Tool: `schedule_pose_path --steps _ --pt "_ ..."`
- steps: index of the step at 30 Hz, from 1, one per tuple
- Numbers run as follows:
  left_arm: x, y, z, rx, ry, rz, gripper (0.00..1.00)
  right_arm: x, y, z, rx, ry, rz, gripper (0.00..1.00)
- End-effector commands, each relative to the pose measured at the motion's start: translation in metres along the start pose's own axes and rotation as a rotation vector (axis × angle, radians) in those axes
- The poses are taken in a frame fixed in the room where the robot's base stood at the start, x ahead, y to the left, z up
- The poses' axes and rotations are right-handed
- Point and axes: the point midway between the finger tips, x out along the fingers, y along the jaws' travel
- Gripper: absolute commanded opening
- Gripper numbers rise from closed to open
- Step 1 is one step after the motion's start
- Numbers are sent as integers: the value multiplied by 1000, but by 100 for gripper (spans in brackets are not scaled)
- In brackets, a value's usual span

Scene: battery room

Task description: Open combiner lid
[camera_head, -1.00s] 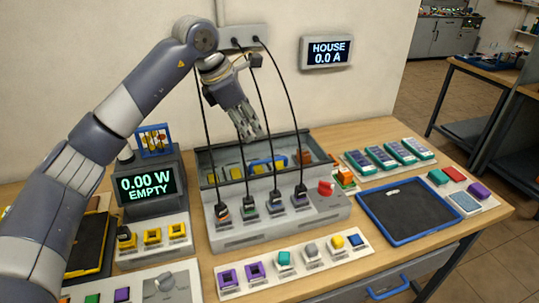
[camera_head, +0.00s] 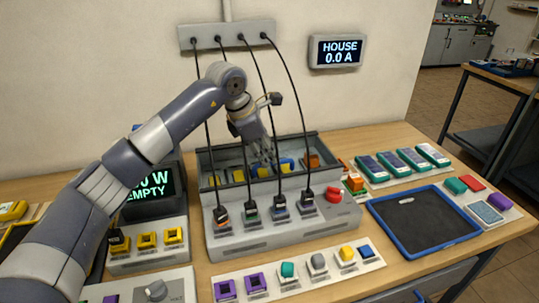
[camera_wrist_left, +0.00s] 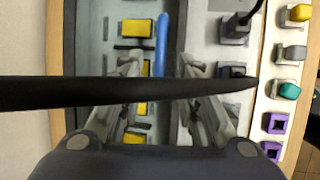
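The combiner (camera_head: 340,212) is a grey box on the bench, with a dark-framed, see-through lid (camera_head: 236,182) lying over its rear bay. Yellow blocks and an orange one show through the lid. My left gripper (camera_head: 265,160) points down over the lid, at the blue handle, which it mostly hides in the head view. In the left wrist view the gripper (camera_wrist_left: 160,72) is open, and the blue handle (camera_wrist_left: 161,45) runs between its two fingers. I cannot tell whether the fingers touch it. My right gripper is in neither view.
Several black cables hang from the wall box (camera_head: 228,36) to the combiner's front; one black cable (camera_wrist_left: 120,90) crosses close before the left wrist camera. A red knob (camera_head: 334,194), a blue-rimmed tray (camera_head: 424,242) and a strip of coloured blocks (camera_head: 300,272) stand nearby.

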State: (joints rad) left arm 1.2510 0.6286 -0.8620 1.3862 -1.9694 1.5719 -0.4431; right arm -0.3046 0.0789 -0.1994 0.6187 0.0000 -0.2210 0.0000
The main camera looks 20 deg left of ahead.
Motion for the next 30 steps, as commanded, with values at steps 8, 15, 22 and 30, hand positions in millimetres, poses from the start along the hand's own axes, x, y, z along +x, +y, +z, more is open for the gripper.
schedule_pose_path --steps 8,15,22,30 --pt "29 0 0 0 -1 0 31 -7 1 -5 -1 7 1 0" --pt "32 0 0 1 -1 1 31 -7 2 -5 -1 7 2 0" --pt "32 0 0 1 -1 1 0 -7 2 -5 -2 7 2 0" --pt "30 0 1 -2 -1 -3 0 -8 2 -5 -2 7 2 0"
